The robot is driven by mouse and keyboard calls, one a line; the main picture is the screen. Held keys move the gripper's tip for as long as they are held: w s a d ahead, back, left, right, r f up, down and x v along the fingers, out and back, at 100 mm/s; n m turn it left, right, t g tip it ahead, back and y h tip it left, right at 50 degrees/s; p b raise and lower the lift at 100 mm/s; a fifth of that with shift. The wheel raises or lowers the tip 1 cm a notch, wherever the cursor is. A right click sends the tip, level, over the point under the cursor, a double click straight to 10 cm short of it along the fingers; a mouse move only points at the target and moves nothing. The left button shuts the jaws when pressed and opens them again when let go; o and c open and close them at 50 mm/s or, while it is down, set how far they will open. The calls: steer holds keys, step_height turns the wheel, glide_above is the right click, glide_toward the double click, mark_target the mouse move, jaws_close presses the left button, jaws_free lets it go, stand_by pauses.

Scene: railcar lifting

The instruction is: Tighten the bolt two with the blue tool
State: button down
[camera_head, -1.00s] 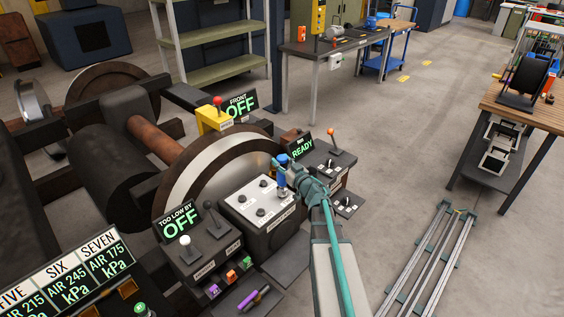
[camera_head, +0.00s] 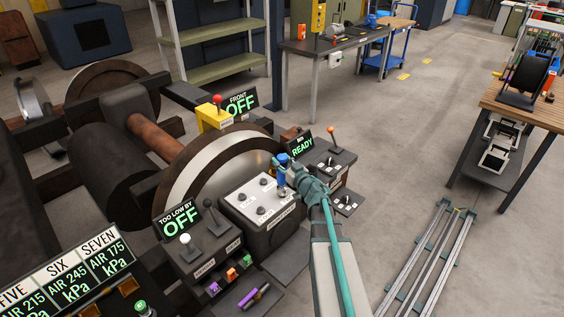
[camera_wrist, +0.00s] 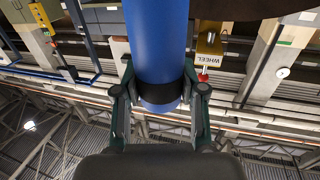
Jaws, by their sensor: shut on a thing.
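My gripper (camera_head: 284,172) is shut on the blue tool (camera_head: 282,159), which it holds roughly upright. The tool's blue shaft also fills the upper middle of the wrist view (camera_wrist: 158,40), between the two fingers. In the head view it stands over the upper right of a grey bolt panel (camera_head: 247,208). Other bolt heads show on the panel: an upper one (camera_head: 264,181), a left one (camera_head: 239,198) and a front one (camera_head: 261,210). The bolt labels are too small to read. The tool's lower end is partly hidden, so I cannot tell whether it touches a bolt.
A lever box with a "TOO LOW BY OFF" sign (camera_head: 180,222) stands left of the panel. A "READY" sign (camera_head: 302,146) and an orange-knobbed lever (camera_head: 332,139) stand close to the right. The large wheel (camera_head: 185,165) rises behind.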

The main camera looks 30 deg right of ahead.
steer(key=shift+f+b, duration=0.35)
steer(key=shift+f, duration=0.45)
stand_by(1.4)
steer(key=shift+r, duration=0.15)
steer(key=shift+r+p, duration=3.45)
steer(key=shift+p, duration=0.5)
